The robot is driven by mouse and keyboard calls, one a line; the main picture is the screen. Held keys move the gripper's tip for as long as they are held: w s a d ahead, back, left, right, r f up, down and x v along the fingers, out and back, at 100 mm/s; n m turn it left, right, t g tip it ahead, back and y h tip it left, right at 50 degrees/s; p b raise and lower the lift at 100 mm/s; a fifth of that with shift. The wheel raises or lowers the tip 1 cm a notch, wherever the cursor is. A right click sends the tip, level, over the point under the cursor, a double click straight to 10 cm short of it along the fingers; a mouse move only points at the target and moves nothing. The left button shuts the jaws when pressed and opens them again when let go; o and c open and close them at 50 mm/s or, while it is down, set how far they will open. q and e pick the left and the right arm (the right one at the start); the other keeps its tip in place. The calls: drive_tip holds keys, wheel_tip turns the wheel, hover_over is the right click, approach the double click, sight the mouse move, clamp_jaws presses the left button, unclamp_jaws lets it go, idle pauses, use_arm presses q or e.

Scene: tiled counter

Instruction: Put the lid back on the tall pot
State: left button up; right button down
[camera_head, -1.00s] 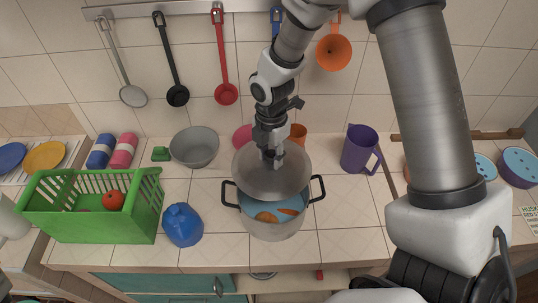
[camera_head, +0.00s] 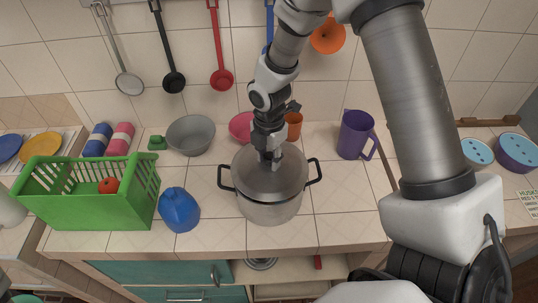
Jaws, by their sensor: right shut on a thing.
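The tall pot (camera_head: 270,211) is grey metal with two black side handles and stands on the tiled counter near the middle. Its grey lid (camera_head: 252,178) lies over the pot's mouth and covers the opening, so the contents are hidden. My right gripper (camera_head: 270,158) points down from above and is shut on the lid's knob, which the fingers hide. The lid looks level and in line with the rim; whether it touches all around cannot be told. My left gripper is not in view.
A blue jug (camera_head: 179,210) and a green basket (camera_head: 85,205) stand left of the pot. A grey bowl (camera_head: 190,134), pink bowl (camera_head: 241,127) and orange cup (camera_head: 293,124) are behind. A purple pitcher (camera_head: 355,135) stands to the right. Counter in front is clear.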

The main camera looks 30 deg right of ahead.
drive_tip(key=shift+w+d+f, duration=0.15)
drive_tip(key=shift+w+f, duration=0.05)
drive_tip(key=shift+w, duration=0.1)
drive_tip(key=shift+s+r+p, duration=0.25)
drive_tip(key=shift+s+p, duration=0.05)
drive_tip(key=shift+w+f, duration=0.1)
idle(0.5)
drive_tip(key=shift+w+p, duration=0.1)
drive_tip(key=shift+p, duration=0.3)
drive_tip(key=shift+f, duration=0.2)
idle(0.5)
drive_tip(key=shift+p, duration=0.5)
idle(0.4)
